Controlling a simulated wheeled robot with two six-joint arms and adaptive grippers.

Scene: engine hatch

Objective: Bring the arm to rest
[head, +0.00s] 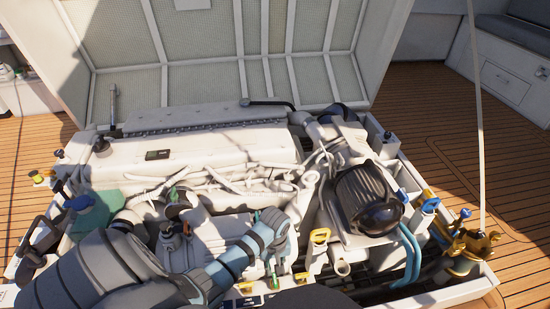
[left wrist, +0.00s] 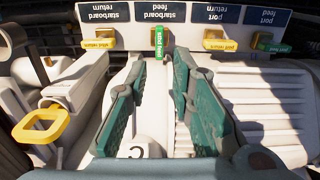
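My left arm (head: 110,270) reaches in from the lower left over the engine bay. Its left gripper (head: 273,268) points down near the front edge of the bay. In the left wrist view its two teal fingers (left wrist: 160,65) are apart, with nothing held between them. The green starboard feed handle (left wrist: 159,40) stands upright just beyond the gap between the fingertips; whether either finger touches it I cannot tell. The yellow starboard return handle (left wrist: 98,43), yellow port return handle (left wrist: 219,44) and green port feed handle (left wrist: 273,45) lie crosswise. My right gripper is in neither view.
A yellow ring handle (left wrist: 42,126) is left of the fingers. The white engine (head: 200,150), a dark ribbed cylinder (head: 368,200) and blue hoses (head: 412,252) crowd the bay. The raised hatch lid (head: 215,55) stands behind. Wooden deck (head: 425,120) is clear at the right.

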